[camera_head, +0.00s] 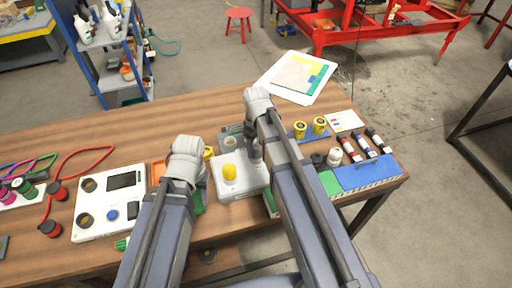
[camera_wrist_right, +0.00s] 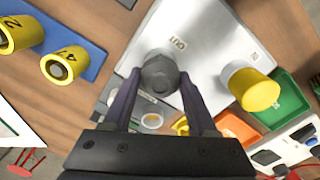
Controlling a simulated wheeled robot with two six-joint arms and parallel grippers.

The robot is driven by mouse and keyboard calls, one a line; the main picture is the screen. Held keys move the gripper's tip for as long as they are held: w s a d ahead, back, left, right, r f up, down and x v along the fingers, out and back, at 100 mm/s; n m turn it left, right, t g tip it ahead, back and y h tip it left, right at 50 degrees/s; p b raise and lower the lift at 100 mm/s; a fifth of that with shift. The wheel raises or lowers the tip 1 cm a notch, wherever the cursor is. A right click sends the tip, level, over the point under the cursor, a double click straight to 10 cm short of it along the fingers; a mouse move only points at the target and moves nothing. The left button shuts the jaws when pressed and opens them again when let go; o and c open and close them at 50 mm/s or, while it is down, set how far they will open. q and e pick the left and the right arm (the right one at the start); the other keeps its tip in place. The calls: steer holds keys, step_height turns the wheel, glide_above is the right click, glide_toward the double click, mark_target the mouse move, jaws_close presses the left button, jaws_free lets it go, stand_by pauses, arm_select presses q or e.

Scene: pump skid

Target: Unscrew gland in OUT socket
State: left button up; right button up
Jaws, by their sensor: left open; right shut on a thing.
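The white box (camera_head: 245,190) stands on the bench in the head view and fills the upper middle of the right wrist view. A grey hex gland (camera_wrist_right: 160,75) sits at its OUT label (camera_wrist_right: 178,43). My right gripper (camera_wrist_right: 158,88) is shut on the gland, one finger on each side. In the head view my right gripper (camera_head: 255,150) points down at the box's right back part, and its arm hides much there. A yellow cap (camera_head: 229,172) stands on the box, left of the gland. My left gripper (camera_head: 184,180) is left of the box, open; its fingertips are hard to make out.
A white panel with a screen (camera_head: 110,205) lies left of the box. Yellow cups (camera_head: 300,130) stand on a blue mat to the right, with several bottles (camera_head: 362,146) beyond. Green and orange trays (camera_wrist_right: 280,100) lie close to the box.

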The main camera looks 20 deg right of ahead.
steer(key=n, duration=0.5)
steer(key=o, duration=1.4)
steer(key=m, duration=0.4)
steer(key=shift+m, duration=0.3)
steer(key=m, duration=0.4)
steer(key=shift+c, duration=0.2)
